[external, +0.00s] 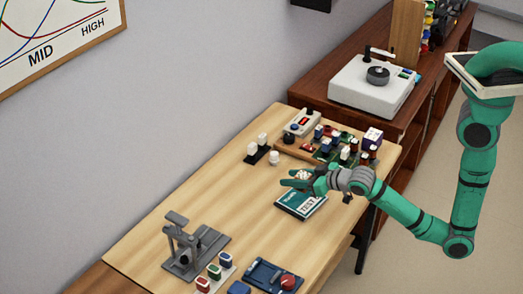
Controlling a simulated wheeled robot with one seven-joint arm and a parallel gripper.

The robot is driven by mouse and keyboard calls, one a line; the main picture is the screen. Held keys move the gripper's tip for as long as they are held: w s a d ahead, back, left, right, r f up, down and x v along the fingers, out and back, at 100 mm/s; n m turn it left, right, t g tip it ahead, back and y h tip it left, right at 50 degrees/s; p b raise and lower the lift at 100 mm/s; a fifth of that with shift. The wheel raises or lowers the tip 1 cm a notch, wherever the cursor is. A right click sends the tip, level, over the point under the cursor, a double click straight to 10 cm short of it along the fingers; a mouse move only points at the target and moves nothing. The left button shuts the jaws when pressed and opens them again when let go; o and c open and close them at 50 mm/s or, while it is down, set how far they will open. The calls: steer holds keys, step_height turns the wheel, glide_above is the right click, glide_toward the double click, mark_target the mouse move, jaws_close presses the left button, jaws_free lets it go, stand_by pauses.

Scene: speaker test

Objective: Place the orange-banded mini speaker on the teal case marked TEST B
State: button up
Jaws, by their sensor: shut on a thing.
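The teal case (290,207) lies flat on the wooden table, with a white label reading TEST; the letter after it cannot be made out. My gripper (299,181) is over the far edge of the case, reaching in from the right. It is shut on a small whitish thing, which looks like the mini speaker (303,174). Only its top shows between the green fingers, and its orange band cannot be made out. I cannot tell whether it touches the case or is held just above it.
A small white piece (274,158) and a black stand with white pieces (257,151) are behind my gripper. A crowded board (325,150) is at the far end. A grey metal stand (192,247) and coloured blocks (214,272) are nearer. The table's middle left is clear.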

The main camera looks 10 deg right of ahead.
mark_target(292, 196)
steer(key=shift+f, duration=2.6)
steer(key=shift+f, duration=0.1)
steer(key=o, duration=1.1)
steer(key=v, duration=1.2)
